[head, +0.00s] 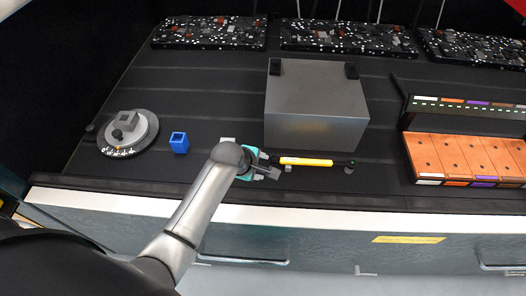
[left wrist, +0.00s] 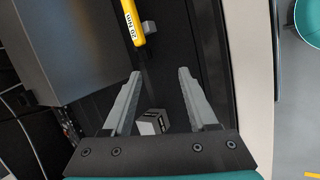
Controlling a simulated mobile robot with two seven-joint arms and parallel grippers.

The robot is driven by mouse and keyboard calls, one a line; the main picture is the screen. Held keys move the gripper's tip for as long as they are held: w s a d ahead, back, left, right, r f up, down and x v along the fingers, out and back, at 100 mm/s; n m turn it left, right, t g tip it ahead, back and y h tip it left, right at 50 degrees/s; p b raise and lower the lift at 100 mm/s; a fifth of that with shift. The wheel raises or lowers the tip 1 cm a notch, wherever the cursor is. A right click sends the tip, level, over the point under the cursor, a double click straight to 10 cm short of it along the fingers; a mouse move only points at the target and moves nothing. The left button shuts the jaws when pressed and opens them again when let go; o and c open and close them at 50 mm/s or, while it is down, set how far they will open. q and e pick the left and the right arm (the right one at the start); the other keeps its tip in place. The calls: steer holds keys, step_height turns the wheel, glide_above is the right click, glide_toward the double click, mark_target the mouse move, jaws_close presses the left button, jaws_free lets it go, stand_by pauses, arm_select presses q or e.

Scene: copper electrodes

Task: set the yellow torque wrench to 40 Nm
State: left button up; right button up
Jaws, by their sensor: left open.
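The yellow torque wrench (head: 308,161) lies on the dark bench in front of the grey box, its dark head at the right end. In the left wrist view the yellow wrench (left wrist: 132,20) enters from the top and carries a white label reading "20 Nm". My left gripper (head: 270,169) is at the wrench's left end in the head view. In the left wrist view my left gripper (left wrist: 160,74) is open, its fingertips apart and short of the yellow shaft. A small grey block (left wrist: 152,122) shows between its fingers near the palm. My right gripper is not in view.
A grey box (head: 317,105) stands right behind the wrench. To the left are a blue open cube (head: 179,142) and a round grey dial base (head: 145,140). Copper plates (head: 455,157) stand at the right. The white bench edge (head: 370,220) runs in front.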

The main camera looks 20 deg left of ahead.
mark_target(273, 160)
arm_select(q)
steer(key=w+f+b, duration=0.1)
steer(key=w+b, duration=0.1)
steer(key=w+f+n+b, duration=0.1)
steer(key=w+f+b, duration=0.1)
steer(key=w+d+f+n+b, duration=0.1)
steer(key=w+f+b, duration=0.1)
steer(key=b, duration=0.1)
steer(key=shift+w+f, duration=0.15)
steer(key=shift+w, duration=0.1)
stand_by(0.3)
steer(key=shift+w+d+f, duration=0.1)
steer(key=shift+w+d, duration=0.05)
steer(key=shift+w, duration=0.1)
jaws_close()
stand_by(0.6)
